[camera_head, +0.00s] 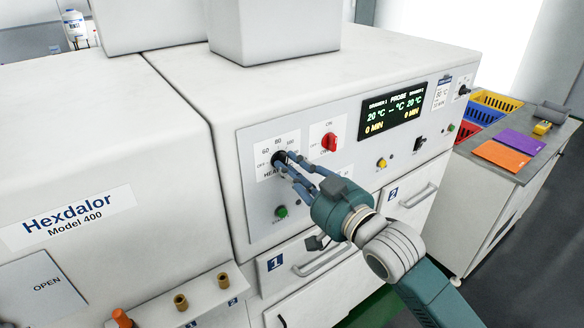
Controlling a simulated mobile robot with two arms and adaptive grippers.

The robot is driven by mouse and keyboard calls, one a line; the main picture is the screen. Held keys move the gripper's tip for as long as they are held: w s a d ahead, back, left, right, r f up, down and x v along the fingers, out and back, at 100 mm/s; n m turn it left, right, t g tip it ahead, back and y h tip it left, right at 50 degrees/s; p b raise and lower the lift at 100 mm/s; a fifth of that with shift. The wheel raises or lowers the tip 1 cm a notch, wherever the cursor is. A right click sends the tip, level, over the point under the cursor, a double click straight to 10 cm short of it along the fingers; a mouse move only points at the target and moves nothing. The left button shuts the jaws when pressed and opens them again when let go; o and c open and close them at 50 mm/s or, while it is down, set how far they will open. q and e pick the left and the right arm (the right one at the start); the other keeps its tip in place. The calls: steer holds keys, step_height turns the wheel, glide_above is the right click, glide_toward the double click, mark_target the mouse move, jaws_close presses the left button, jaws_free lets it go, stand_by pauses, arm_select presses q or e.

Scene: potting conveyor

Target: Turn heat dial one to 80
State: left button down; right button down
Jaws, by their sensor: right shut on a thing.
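Heat dial one (279,158) is a black knob on the left of the machine's grey front panel, with 60, 80 and 100 marked around it. My right gripper (285,161) comes in from the lower right and is shut on the dial. Its fingers cover part of the dial and its label, so I cannot tell where the pointer stands. The display (392,113) reads 20 °C on both sides and 0 MIN. My left gripper is not in view.
Right of the dial is a red switch (329,141). A green button (281,211) is below the dial, and a yellow button (382,163) is further right. Drawer handles (325,262) protrude below. A side counter (520,150) with coloured baskets stands at the right.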

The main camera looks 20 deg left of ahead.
steer(key=shift+n, duration=0.6)
steer(key=c, duration=1.6)
jaws_free()
steer(key=v, duration=1.2)
